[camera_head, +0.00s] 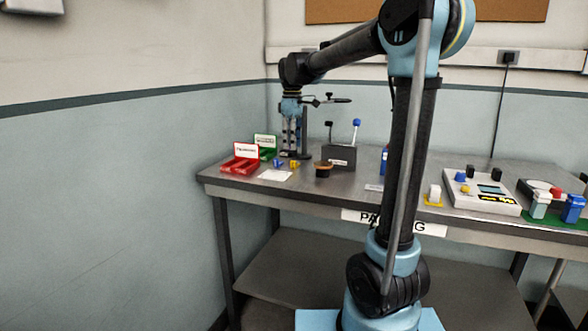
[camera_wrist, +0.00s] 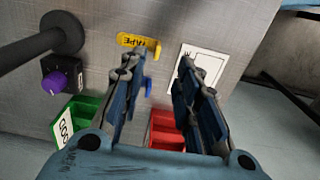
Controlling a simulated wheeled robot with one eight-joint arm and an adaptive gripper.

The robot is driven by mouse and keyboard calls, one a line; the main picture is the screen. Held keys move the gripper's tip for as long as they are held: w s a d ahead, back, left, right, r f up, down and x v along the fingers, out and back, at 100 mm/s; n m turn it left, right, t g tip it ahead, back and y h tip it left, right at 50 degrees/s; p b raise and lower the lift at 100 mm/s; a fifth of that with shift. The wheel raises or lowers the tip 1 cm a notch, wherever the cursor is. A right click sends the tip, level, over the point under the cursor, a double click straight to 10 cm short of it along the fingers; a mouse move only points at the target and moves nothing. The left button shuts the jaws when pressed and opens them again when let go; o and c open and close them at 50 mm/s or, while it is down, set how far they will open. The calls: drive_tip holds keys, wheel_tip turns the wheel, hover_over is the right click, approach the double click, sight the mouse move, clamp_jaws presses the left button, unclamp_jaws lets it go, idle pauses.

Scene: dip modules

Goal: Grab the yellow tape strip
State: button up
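The yellow tape strip (camera_wrist: 138,43), with dark lettering that reads TAPE, lies on the grey table at the upper middle of the wrist view. A small yellow item, probably this strip, shows in the head view (camera_head: 294,164). My gripper (camera_wrist: 158,75) is open, its two fingers spread with nothing held between them. The strip lies beyond the fingertips, in line with the left finger, whose tip covers part of its lower edge. In the head view my gripper (camera_head: 293,153) points down above the table's left part.
A small blue piece (camera_wrist: 148,87) shows between the fingers. A white card (camera_wrist: 203,62) lies beside the right finger. Red (camera_wrist: 160,130) and green (camera_wrist: 84,108) bins sit close by. A purple-knobbed box (camera_wrist: 60,78) and dark post (camera_wrist: 62,33) stand left.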

drive_tip(key=shift+f, duration=1.55)
drive_tip(key=shift+w+d+f, duration=0.1)
drive_tip(key=shift+d+f, duration=0.05)
drive_tip(key=shift+f, duration=1.15)
drive_tip(key=shift+w+d+f, duration=0.1)
drive_tip(key=shift+d+f, duration=0.05)
drive_tip(key=shift+f, duration=1.15)
drive_tip(key=shift+c, duration=0.2)
clamp_jaws()
